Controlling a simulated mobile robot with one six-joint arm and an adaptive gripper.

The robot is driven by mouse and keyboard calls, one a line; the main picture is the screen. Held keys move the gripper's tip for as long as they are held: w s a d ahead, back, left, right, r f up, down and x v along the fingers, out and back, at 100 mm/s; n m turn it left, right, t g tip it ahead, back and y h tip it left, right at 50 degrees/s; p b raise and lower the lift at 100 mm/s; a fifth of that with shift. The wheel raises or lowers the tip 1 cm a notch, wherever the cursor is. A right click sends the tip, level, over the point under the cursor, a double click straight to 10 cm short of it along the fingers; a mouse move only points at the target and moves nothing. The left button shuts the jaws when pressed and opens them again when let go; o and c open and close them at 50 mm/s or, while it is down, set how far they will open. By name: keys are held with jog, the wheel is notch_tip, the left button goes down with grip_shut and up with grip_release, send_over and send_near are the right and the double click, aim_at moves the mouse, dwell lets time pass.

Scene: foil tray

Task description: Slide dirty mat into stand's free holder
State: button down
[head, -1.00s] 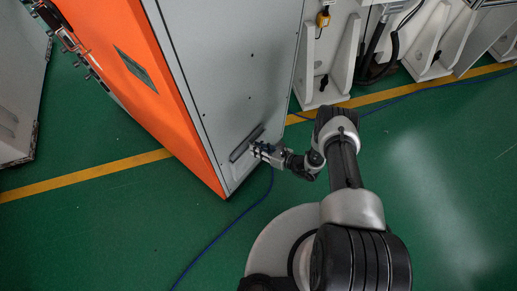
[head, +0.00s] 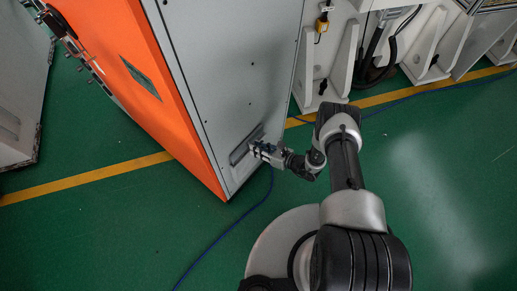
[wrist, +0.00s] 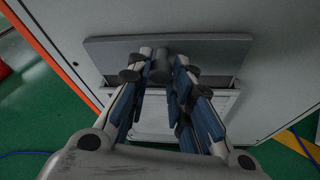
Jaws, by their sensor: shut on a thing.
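I make out no dirty mat and no stand with a holder in either view. A flat grey panel (wrist: 110,55) lies across the lower face of a grey cabinet, and it also shows in the head view (head: 238,154). A dark round knob (wrist: 160,70) stands at the panel's middle. My gripper (wrist: 163,64) is shut on this knob, one finger on each side. In the head view my gripper (head: 260,152) is at the cabinet's lower right part. Below the panel, behind my fingers, a pale framed surface (wrist: 150,125) shows; the fingers partly hide it.
The tall cabinet (head: 235,70) has an orange side (head: 165,90). Pale machine brackets (head: 325,80) stand at the back right. A blue cable (head: 225,235) runs over the green floor, which is clear at the right (head: 450,200).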

notch_tip(320, 180, up, 20)
jog(key=p, duration=1.4)
dwell(0.7)
jog(key=s+d, duration=0.6)
jog(key=d, duration=0.1)
jog(key=shift+s+d, duration=0.25)
dwell(0.8)
